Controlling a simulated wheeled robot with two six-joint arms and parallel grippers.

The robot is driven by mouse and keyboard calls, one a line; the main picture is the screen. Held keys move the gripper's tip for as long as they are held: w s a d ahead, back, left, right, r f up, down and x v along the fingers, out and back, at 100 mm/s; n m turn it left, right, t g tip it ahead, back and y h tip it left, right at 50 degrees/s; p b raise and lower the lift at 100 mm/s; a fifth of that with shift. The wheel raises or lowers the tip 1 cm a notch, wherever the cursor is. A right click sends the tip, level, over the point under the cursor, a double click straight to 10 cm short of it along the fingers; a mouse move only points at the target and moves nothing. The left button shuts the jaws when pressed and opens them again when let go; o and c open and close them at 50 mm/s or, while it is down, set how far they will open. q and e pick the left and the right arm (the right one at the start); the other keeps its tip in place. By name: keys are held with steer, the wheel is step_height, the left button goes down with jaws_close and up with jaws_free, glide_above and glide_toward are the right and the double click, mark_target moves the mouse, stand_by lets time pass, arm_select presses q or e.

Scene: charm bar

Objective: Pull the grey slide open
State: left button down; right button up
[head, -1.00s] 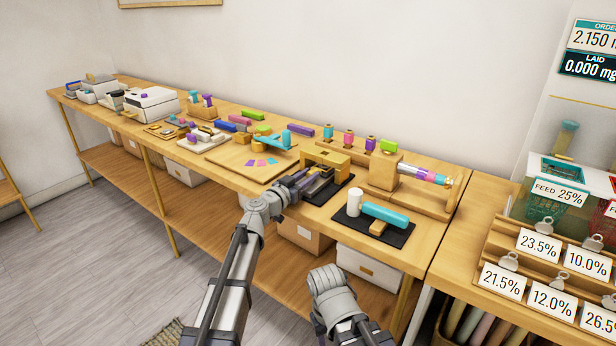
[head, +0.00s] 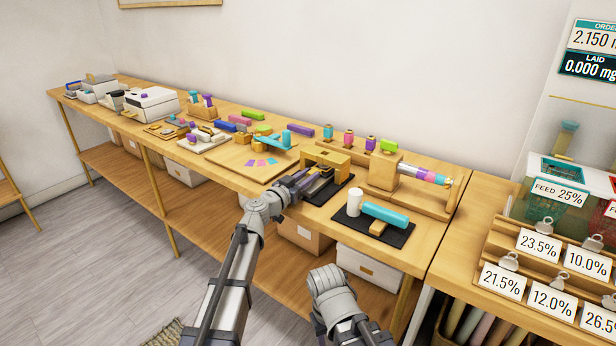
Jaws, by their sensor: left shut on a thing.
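A wooden block frame (head: 327,158) stands on a dark mat near the front of the bench, with a dark opening in its front. My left gripper (head: 301,184) is at the front of this frame, shut on a part there that I take to be the grey slide. The slide is mostly hidden by the gripper, so I cannot tell how far out it sits. My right gripper (head: 328,283) hangs in front of the bench, below its top and apart from everything; its fingers do not show clearly.
Right of the frame a dark mat (head: 398,236) holds a white cylinder (head: 355,203), a teal roller (head: 385,214) and a wooden block (head: 378,228). Behind stands a wooden holder (head: 384,171) with a striped rod. A board (head: 233,164) with coloured chips lies to the left.

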arm_select(q)
steer(key=v, duration=0.8)
steer(key=c, duration=0.6)
jaws_free()
steer(key=v, duration=0.7)
steer(key=shift+s+a+r, duration=0.2)
steer(key=shift+s, duration=0.15)
